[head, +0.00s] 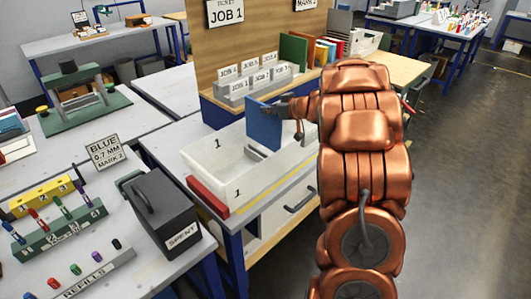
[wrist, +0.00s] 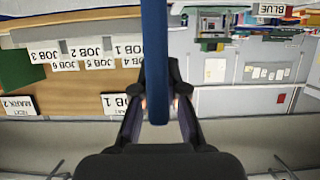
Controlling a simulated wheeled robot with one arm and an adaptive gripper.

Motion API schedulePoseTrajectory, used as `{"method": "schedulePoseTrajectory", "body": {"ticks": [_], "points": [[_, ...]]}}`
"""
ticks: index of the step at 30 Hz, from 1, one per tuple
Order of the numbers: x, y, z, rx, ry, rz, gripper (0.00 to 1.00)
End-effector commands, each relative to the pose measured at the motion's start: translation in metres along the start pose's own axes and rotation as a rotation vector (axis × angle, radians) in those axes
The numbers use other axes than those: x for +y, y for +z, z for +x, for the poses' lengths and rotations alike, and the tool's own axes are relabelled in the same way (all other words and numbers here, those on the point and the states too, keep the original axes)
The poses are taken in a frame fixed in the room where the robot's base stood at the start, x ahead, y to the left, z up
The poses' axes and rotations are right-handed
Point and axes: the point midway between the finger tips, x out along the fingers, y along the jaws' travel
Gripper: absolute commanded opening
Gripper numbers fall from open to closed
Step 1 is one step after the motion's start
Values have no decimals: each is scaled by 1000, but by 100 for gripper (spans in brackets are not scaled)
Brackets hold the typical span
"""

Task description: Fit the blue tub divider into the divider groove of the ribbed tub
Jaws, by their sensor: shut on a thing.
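The blue tub divider (head: 264,126) is an upright flat panel in the head view. It is edge-on in the wrist view (wrist: 155,50). My gripper (head: 288,108) is shut on its upper right edge; the two fingers close on either side of it in the wrist view (wrist: 158,98). The white ribbed tub (head: 218,187) stands on the bench, with "1" marked on its walls. The divider stands over the tub's right part, its lower end at about the tub's rim level or inside. I cannot tell whether it touches the groove, which is not clearly visible.
A black SPENT box (head: 160,212) stands to the left on another bench. A JOB card rack (head: 254,86) and coloured folders (head: 292,50) stand behind the divider. A wooden board (head: 268,30) rises at the back.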

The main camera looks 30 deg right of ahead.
Motion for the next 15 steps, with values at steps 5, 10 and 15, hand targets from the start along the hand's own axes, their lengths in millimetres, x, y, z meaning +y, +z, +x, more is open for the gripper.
{"method": "schedulePoseTrajectory", "body": {"ticks": [5, 10, 15], "points": [[-1, 30, 13, -2, -4, 5, 0], [0, 43, 18, 0, -2, 1, 0], [-1, 59, 25, -1, -2, 2, 0]]}}
